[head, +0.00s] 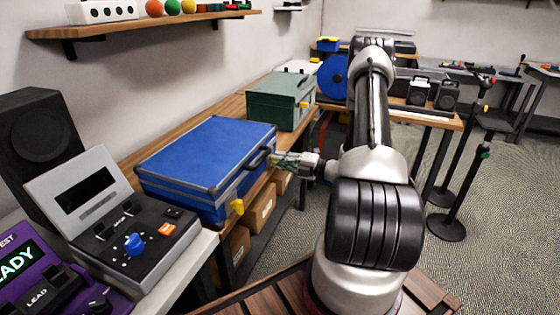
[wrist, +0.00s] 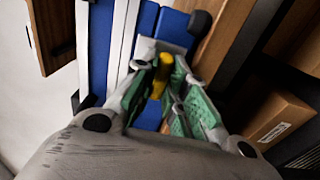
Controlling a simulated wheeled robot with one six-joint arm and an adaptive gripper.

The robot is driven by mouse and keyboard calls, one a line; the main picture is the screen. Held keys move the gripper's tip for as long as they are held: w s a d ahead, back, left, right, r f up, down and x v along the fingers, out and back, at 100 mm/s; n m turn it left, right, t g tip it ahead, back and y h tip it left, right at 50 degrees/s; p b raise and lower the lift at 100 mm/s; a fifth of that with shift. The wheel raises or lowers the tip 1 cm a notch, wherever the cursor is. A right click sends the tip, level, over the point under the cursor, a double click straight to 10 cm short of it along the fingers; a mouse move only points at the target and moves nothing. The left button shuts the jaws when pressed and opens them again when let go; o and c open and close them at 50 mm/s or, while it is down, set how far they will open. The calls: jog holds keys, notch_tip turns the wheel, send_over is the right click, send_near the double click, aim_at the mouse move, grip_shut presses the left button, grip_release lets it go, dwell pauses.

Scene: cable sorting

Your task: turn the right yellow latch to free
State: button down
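The blue case (head: 205,155) lies shut on the wooden bench, with a dark handle (head: 258,158) on its front side. Its left yellow latch (head: 237,206) shows at the near end of that side. My gripper (head: 281,160) is at the far end of the same side and hides the right latch in the head view. In the wrist view the right yellow latch (wrist: 162,76) sits between the green fingertips of my gripper (wrist: 164,80). The fingers are drawn in close on both sides of it and look shut on it. The latch's lower part is partly hidden.
A green case (head: 282,98) with its own yellow latch (head: 304,105) stands just beyond the blue case. Cardboard boxes (head: 262,208) sit on the shelf below the bench; one (wrist: 275,120) shows in the wrist view. A control box (head: 130,235) stands at the near left.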

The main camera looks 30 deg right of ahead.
jog(key=shift+n, duration=8.9)
jog(key=c, duration=1.4)
grip_release()
jog(key=shift+c, duration=0.2)
